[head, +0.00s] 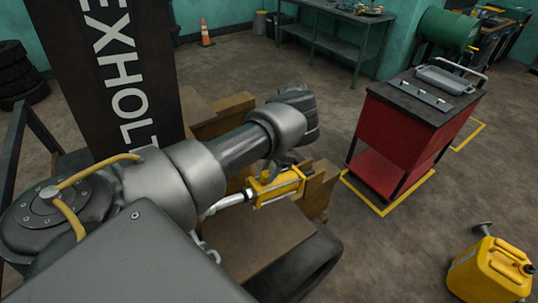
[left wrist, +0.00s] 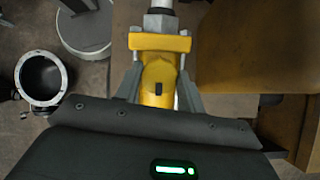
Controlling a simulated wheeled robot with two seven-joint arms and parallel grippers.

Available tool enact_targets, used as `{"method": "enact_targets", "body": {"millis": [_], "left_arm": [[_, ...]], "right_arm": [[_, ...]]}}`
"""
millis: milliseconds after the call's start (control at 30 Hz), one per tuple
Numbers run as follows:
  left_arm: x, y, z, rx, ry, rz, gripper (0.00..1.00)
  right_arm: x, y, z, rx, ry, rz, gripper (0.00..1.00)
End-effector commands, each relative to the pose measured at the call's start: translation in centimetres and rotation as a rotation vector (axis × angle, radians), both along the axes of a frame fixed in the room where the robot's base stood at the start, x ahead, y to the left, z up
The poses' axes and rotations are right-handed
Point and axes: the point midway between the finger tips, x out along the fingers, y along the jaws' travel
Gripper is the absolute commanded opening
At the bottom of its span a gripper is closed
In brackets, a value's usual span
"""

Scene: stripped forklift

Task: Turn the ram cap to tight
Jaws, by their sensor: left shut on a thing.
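The yellow ram (head: 284,186) lies across the stripped forklift's frame, with a bright metal rod (head: 228,201) running out to the left. In the left wrist view a yellow flange (left wrist: 160,42) with bolts crosses the ram, with a metal nut and rod above it. Below the flange is the rounded yellow ram cap (left wrist: 157,97) with a small dark mark. My left gripper (head: 273,169) reaches down onto the ram from above. Its fingers, seen in the left wrist view (left wrist: 160,76), are shut on the cap from both sides. My right gripper is not in view.
A red cart (head: 397,128) with a tray on top stands to the right. A yellow jerrycan (head: 490,272) is at lower right. Brown blocks (head: 230,108) lie behind my arm, by the dark mast marked EXHOLT (head: 115,75). Open floor lies between forklift and cart.

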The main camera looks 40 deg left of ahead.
Motion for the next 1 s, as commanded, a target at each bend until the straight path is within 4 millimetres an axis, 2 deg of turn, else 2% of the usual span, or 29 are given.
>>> {"method": "enact_targets", "body": {"millis": [533, 567, 700, 733, 1000], "left_arm": [[-0.02, 0.02, 0.01, -0.007, 0.003, -0.026, 0.16], [-0.03, 0.02, 0.0, -0.007, 0.003, -0.026, 0.4], [-0.02, 0.02, -0.01, -0.007, 0.002, -0.025, 0.58], [-0.03, 0.01, -0.01, -0.007, 0.002, -0.025, 0.61], [0.02, 0.0, 0.01, -0.007, 0.001, -0.024, 0.61]], "right_arm": [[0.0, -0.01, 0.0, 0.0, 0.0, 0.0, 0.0], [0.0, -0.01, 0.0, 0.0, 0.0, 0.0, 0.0], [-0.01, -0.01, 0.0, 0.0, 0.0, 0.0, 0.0], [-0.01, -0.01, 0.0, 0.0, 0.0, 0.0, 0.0], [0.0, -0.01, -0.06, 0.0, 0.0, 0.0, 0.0]]}}
